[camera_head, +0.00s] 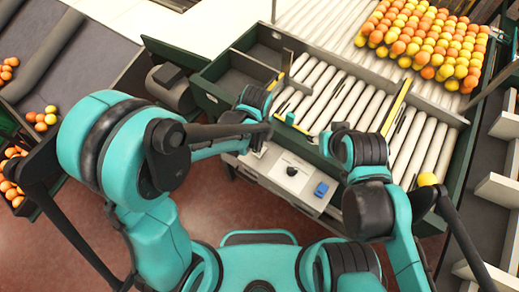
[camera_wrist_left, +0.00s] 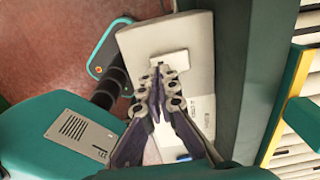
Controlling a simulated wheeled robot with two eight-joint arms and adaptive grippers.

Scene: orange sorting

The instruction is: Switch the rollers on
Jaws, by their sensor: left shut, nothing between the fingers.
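The roller table's control box (camera_head: 273,180) is pale and hangs at the front of the roller table. It carries a dark round knob (camera_head: 292,171) on a white plate and a blue part (camera_head: 321,189) to the right. My left gripper (camera_wrist_left: 159,72) is shut and empty, its fingertips over the white plate (camera_wrist_left: 176,62) of the box in the left wrist view. The fingers hide the knob there, and I cannot tell whether they touch it. The blue part shows partly in that view (camera_wrist_left: 183,157). My right arm's end is near the table's front edge; its fingers are not clear.
The rollers (camera_head: 330,98) lie behind the box, inside a green frame (camera_head: 215,92). Many oranges (camera_head: 425,40) sit at the back right. One orange (camera_head: 427,179) is beside my right arm. White-walled bins (camera_head: 497,190) stand at the right. More oranges (camera_head: 45,118) are at the left.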

